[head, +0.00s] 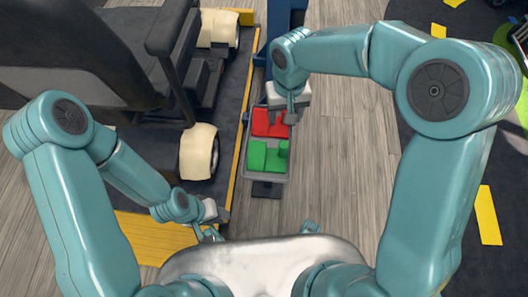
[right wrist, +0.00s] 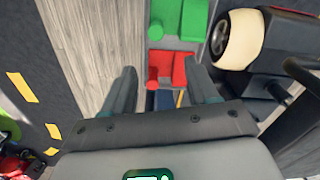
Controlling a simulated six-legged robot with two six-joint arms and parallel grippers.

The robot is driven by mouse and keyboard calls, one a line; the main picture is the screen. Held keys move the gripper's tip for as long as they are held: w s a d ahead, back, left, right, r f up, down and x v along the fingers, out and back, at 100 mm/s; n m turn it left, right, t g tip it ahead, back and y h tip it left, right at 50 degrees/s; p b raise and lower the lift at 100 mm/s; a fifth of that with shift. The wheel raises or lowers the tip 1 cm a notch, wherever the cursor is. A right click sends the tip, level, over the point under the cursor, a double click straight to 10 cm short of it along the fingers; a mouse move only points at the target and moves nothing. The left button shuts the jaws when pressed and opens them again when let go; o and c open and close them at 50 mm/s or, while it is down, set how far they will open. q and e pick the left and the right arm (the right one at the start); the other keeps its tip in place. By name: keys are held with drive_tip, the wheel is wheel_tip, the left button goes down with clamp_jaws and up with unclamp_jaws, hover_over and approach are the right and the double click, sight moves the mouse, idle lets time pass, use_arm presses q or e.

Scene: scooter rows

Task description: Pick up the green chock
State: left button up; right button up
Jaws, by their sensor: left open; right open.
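The green chock (head: 262,157) sits in a small grey tray (head: 267,178), at the end nearer me; it also shows at the top of the right wrist view (right wrist: 180,18). A red chock (head: 268,125) lies beside it at the far end. My right gripper (head: 283,118) is open over the red chock, which shows between its fingers in the right wrist view (right wrist: 162,90). It is apart from the green chock. My left gripper (head: 210,234) is open and empty at the lower left, near the yellow platform edge.
A dark scooter with a seat (head: 75,55) and cream wheels (head: 199,152) stands on a platform left of the tray. A blue post (head: 262,75) rises behind the tray. Grey plank floor (head: 335,160) is clear to the right, up to a dark area with yellow marks (head: 488,215).

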sight(284, 145)
wheel_tip(284, 145, down, 11)
drive_tip(key=b, duration=0.3)
drive_tip(key=shift+s+d+r, duration=0.15)
drive_tip(key=f+b, duration=0.2)
drive_tip(key=f, duration=0.3)
drive_tip(key=shift+s+d+f+b, duration=0.2)
drive_tip(key=shift+s+b, duration=0.05)
drive_tip(key=shift+b, duration=0.15)
drive_tip(key=shift+r, duration=0.1)
drive_tip(key=shift+c, duration=0.3)
clamp_jaws()
